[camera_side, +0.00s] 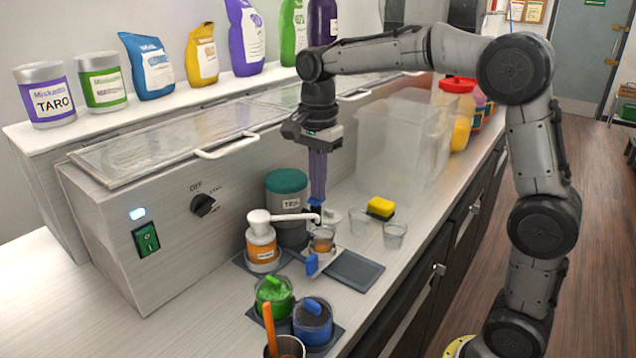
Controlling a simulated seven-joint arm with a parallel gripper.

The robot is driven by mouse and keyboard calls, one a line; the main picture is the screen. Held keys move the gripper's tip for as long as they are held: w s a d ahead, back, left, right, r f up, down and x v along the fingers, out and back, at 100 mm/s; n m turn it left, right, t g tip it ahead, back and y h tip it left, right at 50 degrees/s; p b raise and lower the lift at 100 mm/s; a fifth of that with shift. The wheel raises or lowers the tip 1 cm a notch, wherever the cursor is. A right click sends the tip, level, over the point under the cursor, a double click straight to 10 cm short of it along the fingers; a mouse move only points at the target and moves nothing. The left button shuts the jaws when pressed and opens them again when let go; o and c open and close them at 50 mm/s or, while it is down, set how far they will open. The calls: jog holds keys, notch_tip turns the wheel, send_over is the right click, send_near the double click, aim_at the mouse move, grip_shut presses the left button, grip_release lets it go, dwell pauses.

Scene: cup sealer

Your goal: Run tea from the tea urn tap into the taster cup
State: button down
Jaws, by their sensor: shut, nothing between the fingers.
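The tea urn (288,207) is a dark grey cylinder with a green lid and a "TEA" label, standing on the counter. Its tap is mostly hidden behind my gripper and the white pump spout. A small clear cup (321,241) with amber-brown liquid in it stands on a light stand just in front of the urn, below the spout end; it appears to be the taster cup. My gripper (317,202) points straight down beside the urn, above the cup. Its fingers are shut with nothing between them. Whether the fingertips touch the tap cannot be told.
A white pump bottle (262,247) with an orange label stands left of the cup. Two clear cups (394,235) and a yellow sponge (380,208) are to the right. A dark mat (355,270) lies bare in front. Green and blue tubs (313,322) stand nearer.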

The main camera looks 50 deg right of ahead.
jog(key=shift+s+f, duration=0.1)
jog(key=shift+f, duration=1.2)
dwell(2.5)
jog(key=shift+r, duration=0.1)
dwell(1.0)
notch_tip(320, 180, up, 16)
jog(key=shift+w+f, duration=0.2)
dwell(0.3)
jog(key=shift+r, duration=0.1)
dwell(1.4)
jog(key=shift+r, duration=0.4)
